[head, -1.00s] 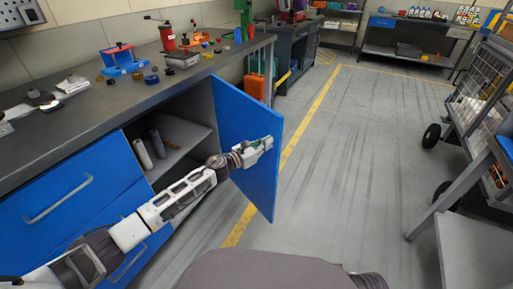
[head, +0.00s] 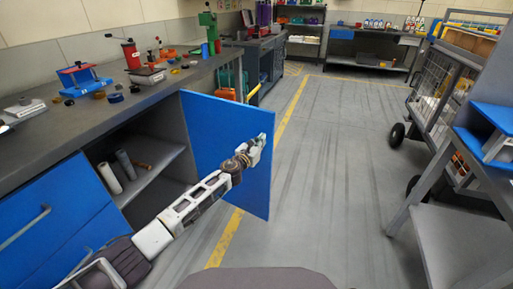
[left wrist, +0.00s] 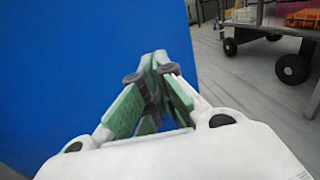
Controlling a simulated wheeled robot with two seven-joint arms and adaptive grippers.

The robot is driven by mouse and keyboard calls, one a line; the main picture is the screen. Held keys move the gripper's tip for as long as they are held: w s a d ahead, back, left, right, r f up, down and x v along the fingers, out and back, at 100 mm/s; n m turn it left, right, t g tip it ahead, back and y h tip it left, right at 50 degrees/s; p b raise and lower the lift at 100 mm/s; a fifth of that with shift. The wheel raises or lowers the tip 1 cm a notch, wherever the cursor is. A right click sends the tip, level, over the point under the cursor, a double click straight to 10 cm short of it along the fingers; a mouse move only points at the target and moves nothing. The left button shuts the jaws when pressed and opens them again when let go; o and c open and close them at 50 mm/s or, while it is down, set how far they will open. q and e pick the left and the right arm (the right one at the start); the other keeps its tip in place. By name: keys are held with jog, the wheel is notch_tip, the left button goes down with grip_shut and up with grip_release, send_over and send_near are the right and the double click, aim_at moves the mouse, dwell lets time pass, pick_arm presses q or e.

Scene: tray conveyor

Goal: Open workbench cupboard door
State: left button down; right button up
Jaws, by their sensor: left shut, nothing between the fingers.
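The blue cupboard door (head: 215,125) of the workbench (head: 100,115) stands wide open, swung out from its hinge side. It also fills the left of the left wrist view (left wrist: 70,60). My left gripper (head: 260,142) is in front of the door's inner face, near its free edge. In the left wrist view its green-padded fingers (left wrist: 156,62) are shut together with nothing between them. I cannot tell whether they touch the door. The cupboard interior (head: 150,175) shows a shelf with grey and white cylinders. My right gripper is not in view.
Blue drawers (head: 45,230) with handles are left of the opening. Tools and small parts lie on the bench top. A grey table (head: 450,230) and a wheeled cage trolley (head: 435,105) stand at right. The floor (head: 320,170) between is clear.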

pick_arm(q)
jog(key=shift+w+d+n+t+y+b, duration=0.2)
jog(key=shift+w+d+y+b, duration=0.25)
jog(key=shift+w, duration=0.4)
jog(key=shift+w+d+n+t+y+b, duration=0.1)
jog(key=shift+w+d+n+y+b, duration=0.1)
jog(key=shift+w+d, duration=0.5)
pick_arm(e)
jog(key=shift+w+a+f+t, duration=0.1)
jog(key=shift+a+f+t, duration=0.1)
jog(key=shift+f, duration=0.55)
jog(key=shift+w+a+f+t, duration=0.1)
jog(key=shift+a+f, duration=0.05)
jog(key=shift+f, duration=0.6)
pick_arm(q)
jog(key=shift+w+a, duration=0.1)
jog(key=shift+a, duration=0.05)
jog(key=shift+a, duration=0.1)
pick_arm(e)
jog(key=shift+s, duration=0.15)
